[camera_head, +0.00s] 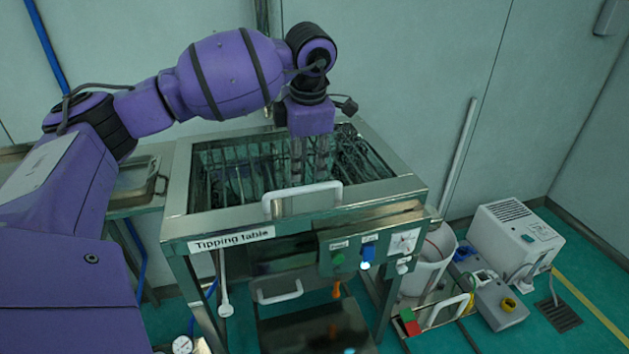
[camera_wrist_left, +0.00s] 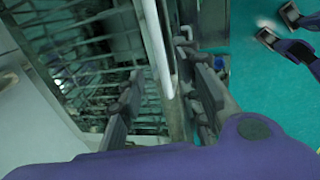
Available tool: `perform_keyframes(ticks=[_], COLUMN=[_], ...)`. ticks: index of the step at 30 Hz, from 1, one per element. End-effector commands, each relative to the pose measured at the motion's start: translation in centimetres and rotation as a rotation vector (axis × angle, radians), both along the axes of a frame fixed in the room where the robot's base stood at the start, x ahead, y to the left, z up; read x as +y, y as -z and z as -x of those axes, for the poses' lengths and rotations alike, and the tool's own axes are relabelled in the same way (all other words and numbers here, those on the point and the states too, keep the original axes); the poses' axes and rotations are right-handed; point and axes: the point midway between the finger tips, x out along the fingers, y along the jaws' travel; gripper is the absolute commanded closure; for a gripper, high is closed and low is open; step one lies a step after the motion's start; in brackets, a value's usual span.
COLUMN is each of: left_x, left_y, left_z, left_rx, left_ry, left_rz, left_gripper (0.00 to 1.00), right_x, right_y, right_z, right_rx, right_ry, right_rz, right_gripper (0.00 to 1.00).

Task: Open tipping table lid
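The tipping table (camera_head: 180,228) stands in the middle of the head view, with a clear lid (camera_head: 222,180) over a dark grid. A white bar handle (camera_head: 300,190) sits at the lid's front edge. My left gripper (camera_head: 310,178) points down just behind the handle in the head view. In the left wrist view, the open fingers of my left gripper (camera_wrist_left: 165,95) lie on either side of the white handle (camera_wrist_left: 157,45); contact cannot be told. My right gripper (camera_wrist_left: 277,27) seems to show at the top right there, its tips apart and empty.
A control panel (camera_head: 372,250) with buttons and a gauge is on the table's front, beside a lower handle (camera_head: 278,292). A white bucket (camera_head: 428,262) and a white machine (camera_head: 515,240) stand at right. The floor at far right is partly clear.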

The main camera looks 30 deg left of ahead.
Motion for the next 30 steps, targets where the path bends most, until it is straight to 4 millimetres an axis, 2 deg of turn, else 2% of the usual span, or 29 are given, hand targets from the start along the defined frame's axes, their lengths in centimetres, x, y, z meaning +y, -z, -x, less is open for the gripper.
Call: perform_keyframes(ticks=[6, 12, 17, 24, 30], left_x=[0.4, 0.8, 0.9, 0.9, 0.9], left_y=[3.5, 6.1, 6.9, 7.0, 7.0], left_z=[-0.4, -0.8, -0.9, -0.9, -0.9], left_rx=[0.003, 0.001, -0.001, -0.001, -0.001], left_ry=[0.002, 0.002, 0.003, 0.003, 0.003], left_rz=[0.003, 0.005, 0.005, 0.005, 0.005], left_gripper=[0.68, 0.68, 0.68, 0.68, 0.94], right_x=[-0.2, -0.2, -0.2, -0.1, -0.1], right_y=[0.3, 0.1, 0.0, 0.0, 0.0], right_z=[0.7, 0.5, 0.4, 0.3, 0.3], right_rx=[0.015, 0.011, 0.01, 0.008, 0.007], right_ry=[0.0, 0.001, 0.001, 0.001, 0.001], right_rz=[0.003, 0.003, 0.001, 0.001, 0.001], right_gripper=[0.6, 0.6, 0.6, 0.6, 0.6])
